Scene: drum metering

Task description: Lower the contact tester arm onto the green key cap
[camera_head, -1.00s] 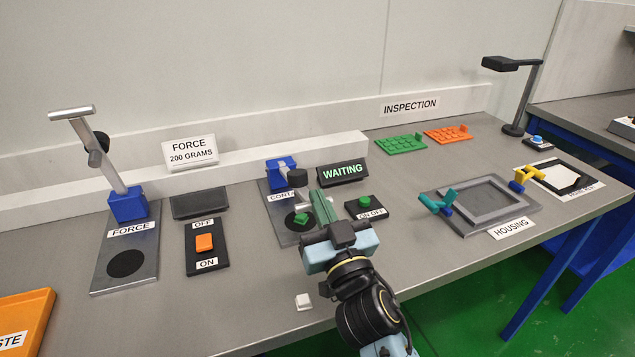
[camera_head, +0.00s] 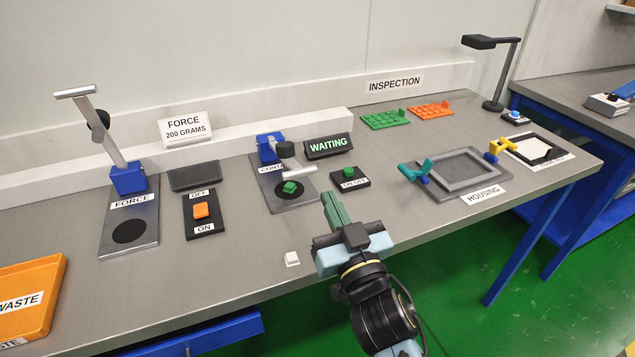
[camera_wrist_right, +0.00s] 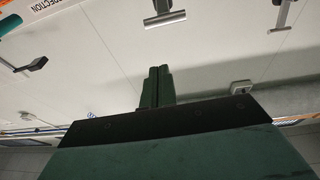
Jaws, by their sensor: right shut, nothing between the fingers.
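The contact tester (camera_head: 301,202) is a grey plate with a blue hinge block and a black disc. Its arm (camera_head: 299,172), with a black knob and a silver crossbar, stands raised over the plate; the crossbar shows just above the green key cap in the head view. The green key cap (camera_head: 291,189) sits on the black disc. My right gripper (camera_head: 335,208) is shut and empty, in front and to the right of the tester, apart from it. In the right wrist view its fingers (camera_wrist_right: 157,86) are together, and a silver crossbar (camera_wrist_right: 165,19) shows beyond them. My left gripper is not in view.
The sign (camera_head: 328,146) reads WAITING. A green button (camera_head: 349,172) on a black plate is right of the tester. A white cap (camera_head: 292,258) lies near the table's front edge. The force tester (camera_head: 130,205) stands left, the housing fixture (camera_head: 487,187) right.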

